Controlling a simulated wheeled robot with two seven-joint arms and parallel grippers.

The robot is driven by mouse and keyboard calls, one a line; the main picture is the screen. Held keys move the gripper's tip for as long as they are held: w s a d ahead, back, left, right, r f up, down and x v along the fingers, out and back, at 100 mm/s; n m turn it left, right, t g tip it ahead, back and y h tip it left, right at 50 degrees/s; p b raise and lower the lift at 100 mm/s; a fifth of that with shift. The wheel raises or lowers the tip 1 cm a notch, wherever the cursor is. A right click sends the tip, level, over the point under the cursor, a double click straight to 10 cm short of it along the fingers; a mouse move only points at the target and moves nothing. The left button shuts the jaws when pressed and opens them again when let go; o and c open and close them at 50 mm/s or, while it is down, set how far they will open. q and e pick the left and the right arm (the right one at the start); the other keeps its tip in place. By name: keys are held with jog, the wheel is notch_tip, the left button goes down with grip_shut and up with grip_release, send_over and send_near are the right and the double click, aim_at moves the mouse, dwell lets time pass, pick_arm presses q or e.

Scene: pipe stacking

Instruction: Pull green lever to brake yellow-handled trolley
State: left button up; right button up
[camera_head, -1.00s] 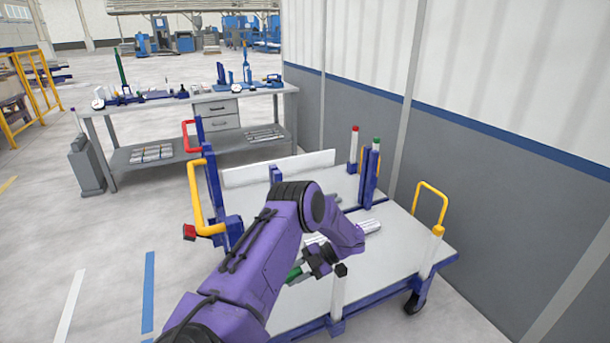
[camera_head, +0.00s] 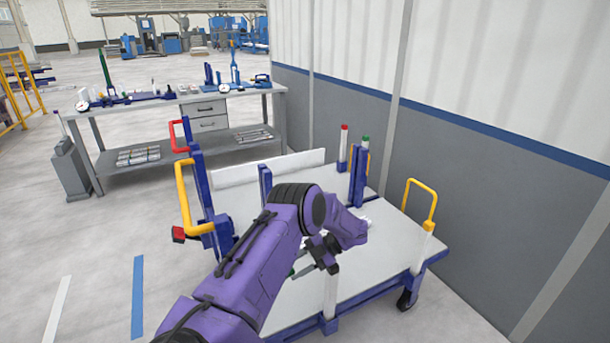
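The trolley (camera_head: 385,255) has a pale flat deck on a blue frame, with a tall yellow handle (camera_head: 183,200) at left and another yellow handle (camera_head: 421,200) at right. My purple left arm crosses the deck from below. Its dark gripper (camera_head: 322,256) is over the deck; I cannot tell whether its fingers are open or shut. A small green part (camera_head: 292,272) shows just left of the gripper, mostly hidden; I cannot tell if it is the lever or if the gripper touches it. My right gripper is not in view.
A second section with a red handle (camera_head: 177,135) and white side panel stands behind. Posts with red (camera_head: 344,128) and green (camera_head: 365,140) tops rise at the back. A grey wall (camera_head: 480,210) is close on the right. A workbench (camera_head: 190,100) stands behind left. Floor at left is clear.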

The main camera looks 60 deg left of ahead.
pick_arm(q)
jog(key=b+v, duration=0.1)
jog(key=v, duration=0.5)
jog(key=shift+w, duration=0.3)
